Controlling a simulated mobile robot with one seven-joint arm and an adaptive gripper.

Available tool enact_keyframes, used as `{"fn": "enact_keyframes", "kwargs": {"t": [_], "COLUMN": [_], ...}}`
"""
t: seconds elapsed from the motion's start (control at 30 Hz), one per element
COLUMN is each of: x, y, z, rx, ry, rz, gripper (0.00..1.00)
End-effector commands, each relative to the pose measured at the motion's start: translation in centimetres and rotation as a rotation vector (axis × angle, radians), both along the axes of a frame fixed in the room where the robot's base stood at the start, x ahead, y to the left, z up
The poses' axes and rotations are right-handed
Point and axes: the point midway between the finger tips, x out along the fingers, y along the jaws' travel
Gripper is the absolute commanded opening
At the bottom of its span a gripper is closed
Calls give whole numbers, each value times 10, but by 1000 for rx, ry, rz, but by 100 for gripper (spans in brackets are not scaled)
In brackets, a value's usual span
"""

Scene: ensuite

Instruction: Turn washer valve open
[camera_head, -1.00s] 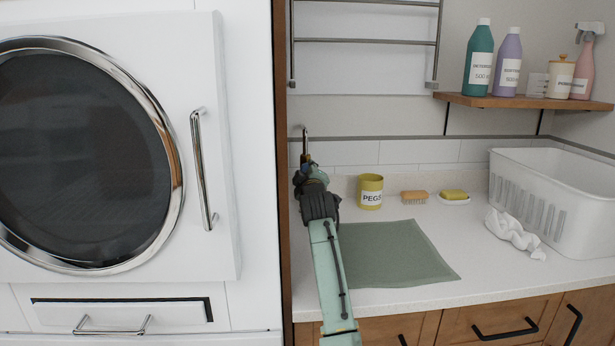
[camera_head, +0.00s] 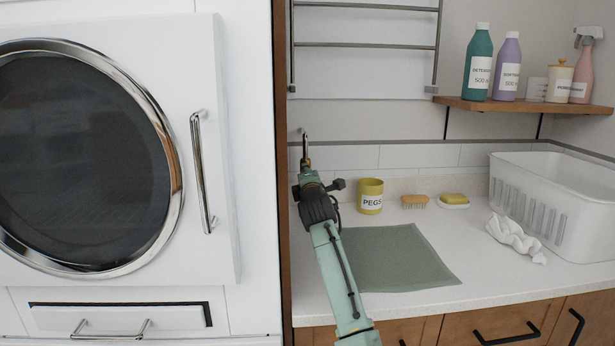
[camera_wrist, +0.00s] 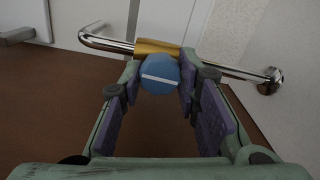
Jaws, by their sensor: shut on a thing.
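The washer valve shows in the wrist view as a round blue knob (camera_wrist: 159,74) with a white line across its face. It sits on a brass body (camera_wrist: 158,47) on a chrome pipe (camera_wrist: 222,69). The white line runs roughly along the pipe. My gripper (camera_wrist: 160,84) has its purple-padded fingers on both sides of the knob, shut on it. In the head view my gripper (camera_head: 306,178) is at the wall end of the counter, beside the washer cabinet. The pipe (camera_head: 304,138) rises above it; the knob is hidden there.
The washer (camera_head: 215,255) stands close on the left. A yellow peg pot (camera_head: 370,187), brush (camera_head: 414,201), soap dish (camera_head: 454,204), green mat (camera_head: 400,260), white cloth (camera_head: 515,238) and white basket (camera_head: 570,215) are on the counter, right of my arm. A bottle shelf (camera_head: 530,103) hangs above.

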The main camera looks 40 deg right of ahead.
Motion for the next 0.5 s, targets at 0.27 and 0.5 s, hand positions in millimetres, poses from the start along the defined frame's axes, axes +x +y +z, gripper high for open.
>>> {"fn": "enact_keyframes", "kwargs": {"t": [0.27,0.5], "x": [0,0], "y": [0,0], "z": [0,0], "rx": [-48,-53], "ry": [29,32], "rz": [0,0], "gripper": [2,2]}}
